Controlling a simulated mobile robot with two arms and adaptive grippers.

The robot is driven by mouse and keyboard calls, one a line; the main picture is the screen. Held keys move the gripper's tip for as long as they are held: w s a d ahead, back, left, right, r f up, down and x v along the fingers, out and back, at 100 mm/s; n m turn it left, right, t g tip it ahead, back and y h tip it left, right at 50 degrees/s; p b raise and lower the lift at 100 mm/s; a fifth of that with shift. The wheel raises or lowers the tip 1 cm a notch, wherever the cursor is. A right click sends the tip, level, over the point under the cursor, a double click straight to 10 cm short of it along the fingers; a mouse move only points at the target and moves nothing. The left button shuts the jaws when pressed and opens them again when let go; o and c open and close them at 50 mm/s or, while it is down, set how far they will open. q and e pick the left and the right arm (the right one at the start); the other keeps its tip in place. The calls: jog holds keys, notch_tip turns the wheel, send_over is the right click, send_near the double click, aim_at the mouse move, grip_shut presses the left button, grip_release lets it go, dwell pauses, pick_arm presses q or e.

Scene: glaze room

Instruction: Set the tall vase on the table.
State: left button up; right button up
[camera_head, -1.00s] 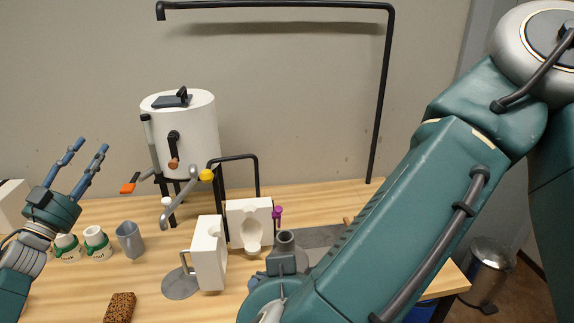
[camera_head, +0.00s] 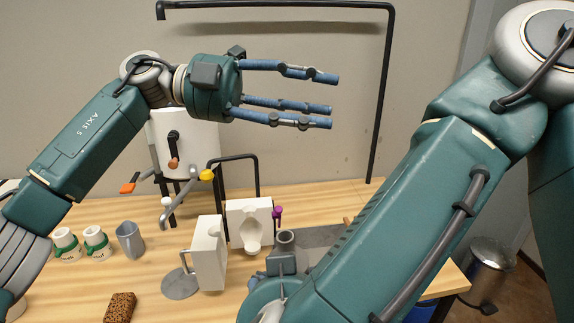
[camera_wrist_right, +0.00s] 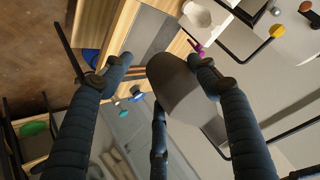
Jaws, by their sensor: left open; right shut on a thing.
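My right gripper (camera_wrist_right: 160,72) is shut on a smooth grey-brown tapered thing, which I take for the tall vase (camera_wrist_right: 182,88), in the right wrist view. Dark fingers stand on both sides of it and another finger lies below. In the head view my right arm hides most of this gripper. A grey round open end (camera_head: 285,240) shows there above the wrist; I cannot tell if it is the vase's mouth. My left gripper (camera_head: 326,100) is open and empty, raised above the wooden table (camera_head: 145,286), fingers pointing right.
A white tank (camera_head: 199,138) with taps stands at the back. White mould halves (camera_head: 209,252) and (camera_head: 248,225), a grey jug (camera_head: 130,240), two white cups (camera_head: 66,244) and (camera_head: 97,242) and a brown sponge (camera_head: 119,307) occupy the table. A bin (camera_head: 488,270) stands at right.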

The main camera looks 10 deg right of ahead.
pick_arm(q)
jog(key=s+d+f+m+y, duration=0.2)
jog(key=s+d+f+y, duration=0.1)
jog(key=s+y, duration=0.35)
jog(key=n+t+y, duration=0.1)
jog(key=t+y, duration=0.3)
jog(key=y, duration=0.5)
send_near(292, 234)
jog(key=f, duration=1)
jog(key=shift+s+d+f, duration=0.25)
jog(key=shift+d, duration=0.1)
jog(key=c, duration=0.8)
jog(key=o, duration=0.8)
jog(key=shift+r, duration=0.15)
